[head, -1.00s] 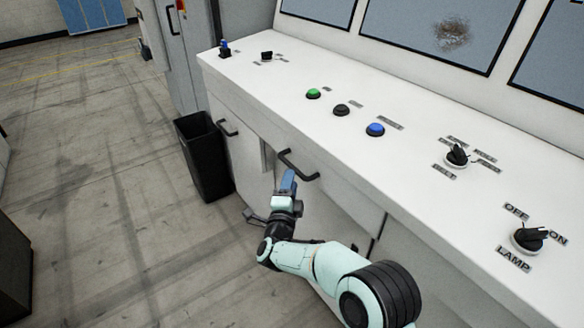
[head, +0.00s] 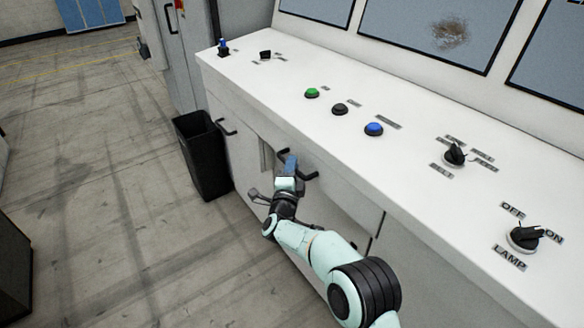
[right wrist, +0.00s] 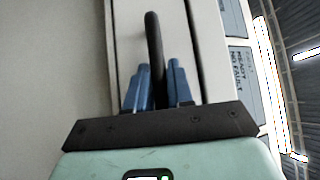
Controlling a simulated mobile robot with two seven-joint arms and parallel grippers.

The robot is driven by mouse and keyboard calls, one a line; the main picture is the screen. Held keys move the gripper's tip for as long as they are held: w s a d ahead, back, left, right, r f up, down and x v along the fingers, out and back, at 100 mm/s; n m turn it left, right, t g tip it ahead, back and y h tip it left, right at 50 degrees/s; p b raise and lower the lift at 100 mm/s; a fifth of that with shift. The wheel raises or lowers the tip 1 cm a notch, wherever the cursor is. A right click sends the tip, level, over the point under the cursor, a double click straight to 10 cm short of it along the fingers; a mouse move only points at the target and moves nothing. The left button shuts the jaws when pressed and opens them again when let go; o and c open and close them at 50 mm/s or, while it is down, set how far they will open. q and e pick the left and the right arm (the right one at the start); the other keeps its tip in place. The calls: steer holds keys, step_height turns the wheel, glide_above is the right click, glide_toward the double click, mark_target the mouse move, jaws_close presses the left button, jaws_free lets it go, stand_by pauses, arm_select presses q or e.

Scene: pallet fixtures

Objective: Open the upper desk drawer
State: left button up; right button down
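The upper desk drawer (head: 318,187) is in the white desk front in the head view, and its front looks flush with the desk. Its black bar handle (head: 312,177) is partly hidden by my right gripper (head: 291,160). In the right wrist view, the dark handle (right wrist: 154,45) runs between the two blue fingers of my right gripper (right wrist: 158,68). The fingers stand close on either side of it, with a narrow gap showing on the right, so they look open around the handle. My left gripper is not in view.
A black bin (head: 203,150) stands on the floor left of the desk. Another handle (head: 226,127) is on the desk front further left. The white desk top (head: 290,75) carries buttons and rotary switches. The floor at left is mostly clear.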

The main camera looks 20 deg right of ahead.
steer(key=shift+a, duration=0.1)
arm_select(q)
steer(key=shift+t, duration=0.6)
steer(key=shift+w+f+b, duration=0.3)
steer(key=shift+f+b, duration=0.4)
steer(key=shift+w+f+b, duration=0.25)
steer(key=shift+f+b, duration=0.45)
steer(key=shift+b, duration=0.05)
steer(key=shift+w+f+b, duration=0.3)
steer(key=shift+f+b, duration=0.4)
arm_select(e)
steer(key=s+a, duration=0.4)
steer(key=a, duration=0.8)
steer(key=s+a, duration=0.5)
steer(key=a, duration=0.7)
steer(key=shift+a, duration=0.15)
steer(key=c, duration=1.1)
jaws_free()
steer(key=v, duration=1.3)
steer(key=shift+s, duration=0.15)
